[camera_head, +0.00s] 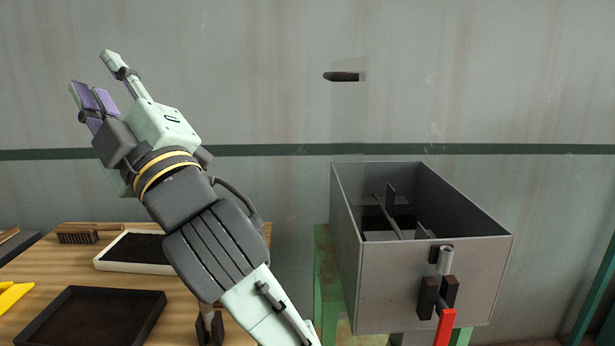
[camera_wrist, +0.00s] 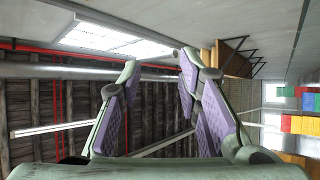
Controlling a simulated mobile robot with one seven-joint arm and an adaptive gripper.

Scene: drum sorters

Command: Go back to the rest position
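My gripper (camera_head: 97,75) is raised at the upper left of the head view, in front of the grey wall and above the wooden table. Behind the fingers, the wrist view shows the ceiling with a bright skylight (camera_wrist: 115,40).
The wooden table (camera_head: 185,292) carries a white-rimmed tray (camera_head: 135,268), a dark tray (camera_head: 95,318), a brush (camera_head: 85,233) and a yellow item (camera_head: 12,295). An open grey metal box (camera_head: 410,285) with a red-handled crank (camera_head: 446,325) stands on a green frame at right.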

